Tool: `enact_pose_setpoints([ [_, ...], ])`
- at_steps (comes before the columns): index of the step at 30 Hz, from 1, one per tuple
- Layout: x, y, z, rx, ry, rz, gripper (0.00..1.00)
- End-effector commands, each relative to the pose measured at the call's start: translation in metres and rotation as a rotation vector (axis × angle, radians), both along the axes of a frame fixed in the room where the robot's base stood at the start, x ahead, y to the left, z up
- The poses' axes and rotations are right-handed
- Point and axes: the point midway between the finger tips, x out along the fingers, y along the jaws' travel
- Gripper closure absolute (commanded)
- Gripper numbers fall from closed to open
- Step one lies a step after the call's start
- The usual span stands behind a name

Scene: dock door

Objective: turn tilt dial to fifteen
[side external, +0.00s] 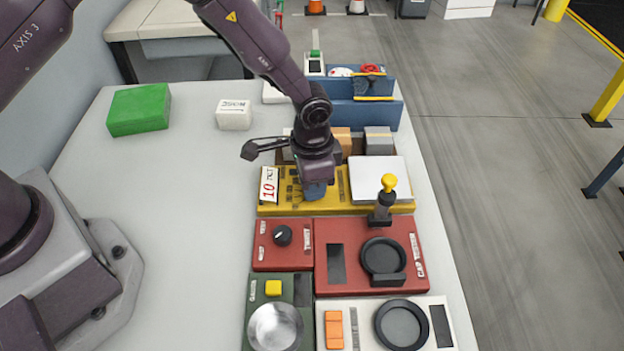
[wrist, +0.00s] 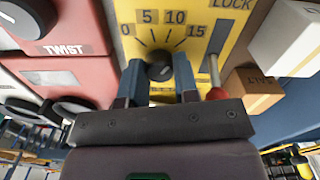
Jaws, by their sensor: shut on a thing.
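The tilt dial (wrist: 160,68) is a dark round knob on a yellow panel (wrist: 126,12), under a printed scale reading 0, 5, 10, 15. My gripper (wrist: 160,82) has one blue-grey finger on each side of the knob and is shut on it. Which mark the knob points to is too small to tell. In the side external view my gripper (side external: 314,192) reaches down onto the yellow panel (side external: 290,209), and the dial is hidden behind it.
A slot marked LOCK with a red-tipped lever (wrist: 216,92) lies just right of the dial in the wrist view. A red TWIST panel (side external: 283,255) and a yellow-topped joystick (side external: 388,190) are close by. Blue bins (side external: 372,112) stand behind. The table's left side is mostly clear.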

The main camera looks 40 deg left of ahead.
Motion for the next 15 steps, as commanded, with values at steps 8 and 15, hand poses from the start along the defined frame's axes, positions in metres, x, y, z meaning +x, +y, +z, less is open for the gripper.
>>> enact_pose_setpoints([
  [8, 0.0004, 0.0003, 0.0007, 0.0, 0.0, -0.123, 0.95],
  [15, 0.0004, 0.0001, 0.0008, 0.001, -0.001, -0.164, 0.95],
])
